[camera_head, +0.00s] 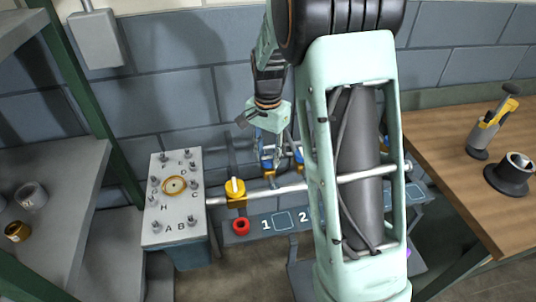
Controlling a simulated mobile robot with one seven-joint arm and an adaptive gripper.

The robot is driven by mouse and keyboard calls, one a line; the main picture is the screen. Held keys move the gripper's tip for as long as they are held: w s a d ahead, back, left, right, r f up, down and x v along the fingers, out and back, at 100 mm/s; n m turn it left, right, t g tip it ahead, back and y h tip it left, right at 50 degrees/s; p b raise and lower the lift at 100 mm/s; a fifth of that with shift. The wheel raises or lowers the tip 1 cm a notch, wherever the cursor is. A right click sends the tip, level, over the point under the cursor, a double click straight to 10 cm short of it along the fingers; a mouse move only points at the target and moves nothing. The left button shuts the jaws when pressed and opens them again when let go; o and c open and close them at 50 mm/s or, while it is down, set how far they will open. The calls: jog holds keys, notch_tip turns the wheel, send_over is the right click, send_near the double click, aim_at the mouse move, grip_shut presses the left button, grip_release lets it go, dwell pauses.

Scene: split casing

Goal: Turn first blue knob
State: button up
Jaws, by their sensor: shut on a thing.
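My gripper (274,152) reaches down in front of the back wall, above a silver horizontal pipe. Its fingers are shut on a small blue part at the pipe, which looks like the first blue knob (267,154). The knob is small and partly hidden by the fingers, so its turn angle cannot be told. Small orange parts sit just below the fingers.
A yellow valve (236,188) with a white handle sits on the pipe (280,193), left of my gripper. A grey lettered block (174,206) stands left. A wooden bench (450,150) is at right.

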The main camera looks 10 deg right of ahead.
aim_at(269, 156)
dwell(0.5)
jog(key=o, duration=1.2)
jog(key=shift+c, duration=0.2)
jog(key=shift+r, duration=0.1)
notch_tip(269, 156, up, 12)
jog(key=shift+d, duration=0.1)
